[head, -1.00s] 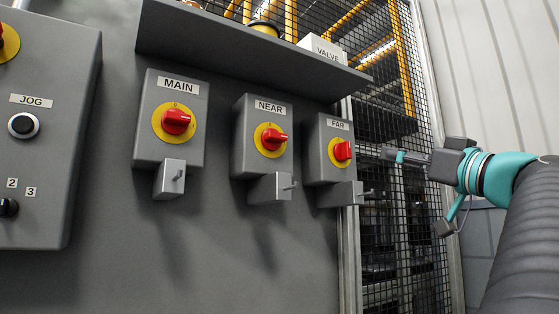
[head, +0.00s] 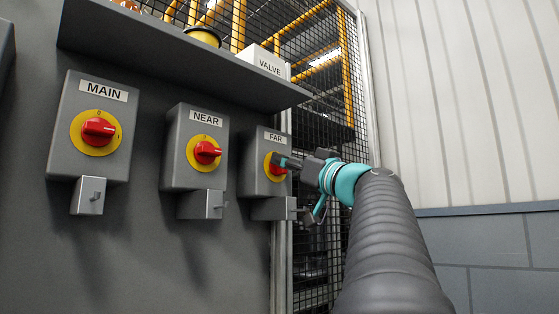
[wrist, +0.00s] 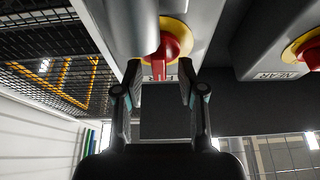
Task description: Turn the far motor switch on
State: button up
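The far motor switch is a red knob (head: 276,170) on a yellow disc (head: 267,163), on a grey box labelled FAR (head: 252,178). My gripper (head: 284,162) is right at this knob in the head view and hides part of it. In the wrist view, which sees the boxes upside down, the red knob (wrist: 166,56) lies between and just beyond the tips of my gripper (wrist: 160,84). The two fingers are apart, one on each side, with a gap showing. The knob's exact setting and any touch cannot be told.
The NEAR switch (head: 206,152) and MAIN switch (head: 97,130) sit to the left. Grey brackets hang below the boxes, one under FAR (head: 268,209). A shelf (head: 185,62) with a VALVE box (head: 262,60) juts out above. Mesh fencing (head: 318,225) stands to the right.

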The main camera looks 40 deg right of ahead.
grip_shut()
jog(key=shift+m, duration=0.4)
jog(key=m+h, duration=0.3)
jog(key=m, duration=0.2)
jog(key=shift+b, duration=0.3)
jog(key=m+g+h+p, duration=0.1)
jog(key=m, duration=0.2)
jog(key=m+h, duration=0.1)
jog(key=m, duration=0.2)
jog(key=shift+d+r+g+h+p, duration=0.1)
jog(key=shift+g+h+p, duration=0.2)
jog(key=shift+g+p, duration=0.1)
jog(key=m+g, duration=0.1)
jog(key=m, duration=0.2)
jog(key=m+h, duration=0.1)
jog(key=m, duration=0.1)
jog(key=shift+d+m+g+p, duration=0.1)
jog(key=shift+m+g+p, duration=0.3)
jog(key=m, duration=0.1)
jog(key=m+g, duration=0.1)
jog(key=m, duration=0.2)
jog(key=shift+f+m+g+h, duration=0.3)
jog(key=shift+m+g, duration=0.1)
